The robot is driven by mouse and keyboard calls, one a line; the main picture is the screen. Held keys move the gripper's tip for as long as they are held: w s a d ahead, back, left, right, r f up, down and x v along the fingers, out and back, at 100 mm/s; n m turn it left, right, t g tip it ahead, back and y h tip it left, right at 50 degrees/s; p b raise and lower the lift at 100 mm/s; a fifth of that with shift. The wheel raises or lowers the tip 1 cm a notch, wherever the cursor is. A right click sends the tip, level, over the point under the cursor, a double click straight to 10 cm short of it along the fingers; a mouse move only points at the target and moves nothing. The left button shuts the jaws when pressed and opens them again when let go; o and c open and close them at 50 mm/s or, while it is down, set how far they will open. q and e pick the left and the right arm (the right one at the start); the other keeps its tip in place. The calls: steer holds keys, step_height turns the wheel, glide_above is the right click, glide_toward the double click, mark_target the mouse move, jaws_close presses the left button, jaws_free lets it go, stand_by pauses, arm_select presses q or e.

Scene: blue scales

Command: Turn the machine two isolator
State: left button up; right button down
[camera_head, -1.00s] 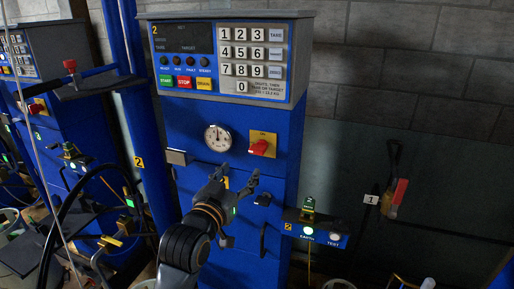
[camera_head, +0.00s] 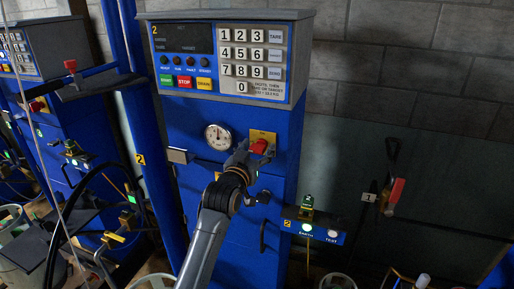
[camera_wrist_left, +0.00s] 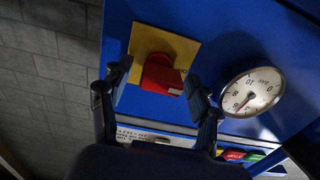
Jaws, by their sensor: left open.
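The machine two isolator is a red knob (camera_head: 259,147) on a yellow plate (camera_head: 263,134), set on the front of the blue machine marked 2 (camera_head: 215,110). My left gripper (camera_head: 252,152) is right at the knob, reaching up from below. In the left wrist view the red knob (camera_wrist_left: 161,75) and its yellow plate (camera_wrist_left: 150,42) lie ahead, between the two open fingers (camera_wrist_left: 155,90). A finger stands on each side of the knob; I cannot tell whether either touches it. My right gripper does not show.
A round gauge (camera_head: 218,137) sits left of the isolator; it shows in the wrist view (camera_wrist_left: 250,92) close beside one finger. A keypad (camera_head: 252,57) is above. An earth and test box (camera_head: 314,226) juts out at lower right. A red-handled lever (camera_head: 396,192) hangs on the wall.

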arm_select(q)
steer(key=c, duration=1.2)
steer(key=shift+m, duration=0.3)
steer(key=m+p, duration=0.2)
steer(key=m, duration=0.1)
steer(key=shift+r, duration=0.1)
steer(key=m+p, duration=0.1)
steer(key=m, duration=0.3)
steer(key=shift+d+m, duration=0.15)
steer(key=shift+m, duration=0.25)
steer(key=m+p, duration=0.2)
steer(key=m, duration=0.2)
steer(key=shift+m, duration=0.3)
steer(key=m, duration=0.2)
steer(key=m+p, duration=0.1)
steer(key=m, duration=0.1)
steer(key=shift+s+d+m, duration=0.1)
steer(key=shift+d+m, duration=0.1)
steer(key=shift+m, duration=0.2)
steer(key=shift+f, duration=0.2)
